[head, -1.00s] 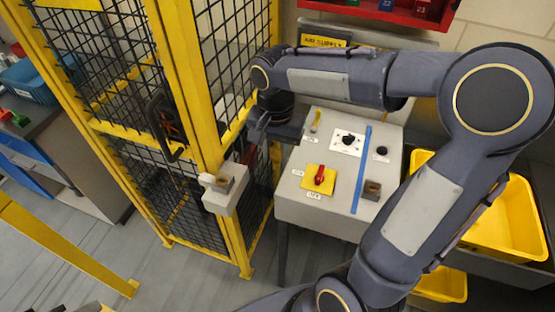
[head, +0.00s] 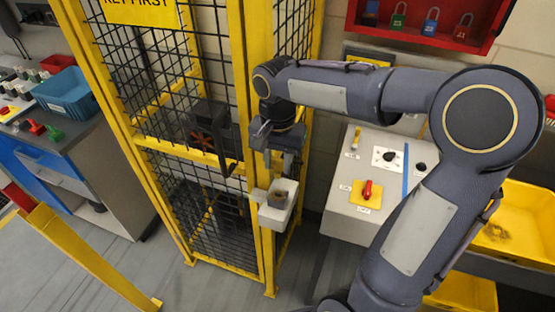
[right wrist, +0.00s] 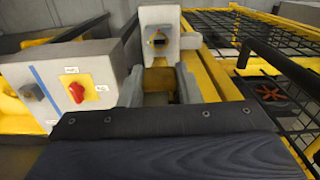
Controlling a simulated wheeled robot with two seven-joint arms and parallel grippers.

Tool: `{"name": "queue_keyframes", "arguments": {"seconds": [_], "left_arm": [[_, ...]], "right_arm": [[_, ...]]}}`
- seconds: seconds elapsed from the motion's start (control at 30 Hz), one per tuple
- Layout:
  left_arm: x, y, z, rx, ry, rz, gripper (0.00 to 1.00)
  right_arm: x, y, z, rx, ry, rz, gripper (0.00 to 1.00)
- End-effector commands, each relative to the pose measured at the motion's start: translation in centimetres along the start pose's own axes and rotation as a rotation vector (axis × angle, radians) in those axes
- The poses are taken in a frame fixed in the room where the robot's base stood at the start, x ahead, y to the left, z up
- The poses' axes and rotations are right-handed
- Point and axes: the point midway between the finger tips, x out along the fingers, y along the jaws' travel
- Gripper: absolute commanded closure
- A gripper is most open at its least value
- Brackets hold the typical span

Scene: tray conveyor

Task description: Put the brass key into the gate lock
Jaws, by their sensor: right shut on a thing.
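The gate lock is a pale grey box (head: 278,206) with a brownish insert on top, fixed to the yellow gate post. In the right wrist view the lock (right wrist: 158,30) is straight ahead, with a dark opening in its face. My right gripper (head: 274,158) is just above the lock in the head view. Its fingers (right wrist: 160,88) are shut on a brownish-yellow piece, which I take for the brass key (right wrist: 160,76). The key is mostly hidden, and a small space seems to separate it from the lock. My left gripper is not in view.
The yellow-framed mesh gate (head: 262,100) stands beside my right gripper. A grey control panel (head: 345,205) with a red switch (head: 367,190) is to the right, partly behind my arm. A red padlock cabinet (head: 425,32) hangs above. Open floor lies at lower left.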

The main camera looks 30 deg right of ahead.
Motion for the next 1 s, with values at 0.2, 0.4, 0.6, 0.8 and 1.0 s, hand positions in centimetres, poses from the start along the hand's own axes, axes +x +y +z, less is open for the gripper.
{"name": "queue_keyframes", "arguments": {"seconds": [0.2, 0.4, 0.6, 0.8, 1.0], "left_arm": [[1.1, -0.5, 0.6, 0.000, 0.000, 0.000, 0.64], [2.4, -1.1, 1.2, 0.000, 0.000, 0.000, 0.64], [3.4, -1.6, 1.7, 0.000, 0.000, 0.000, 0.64], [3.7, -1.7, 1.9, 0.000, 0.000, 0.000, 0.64], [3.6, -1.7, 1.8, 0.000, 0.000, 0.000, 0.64]], "right_arm": [[1.7, 0.0, 0.0, 0.000, -0.001, 0.002, 0.95], [3.6, 0.1, 0.0, 0.000, -0.001, 0.002, 0.95], [5.3, 0.0, 0.0, -0.001, 0.000, 0.000, 0.95], [5.7, 0.0, 0.0, 0.000, 0.000, 0.001, 0.95], [5.7, 0.0, 0.0, 0.000, 0.000, 0.001, 0.95]]}}
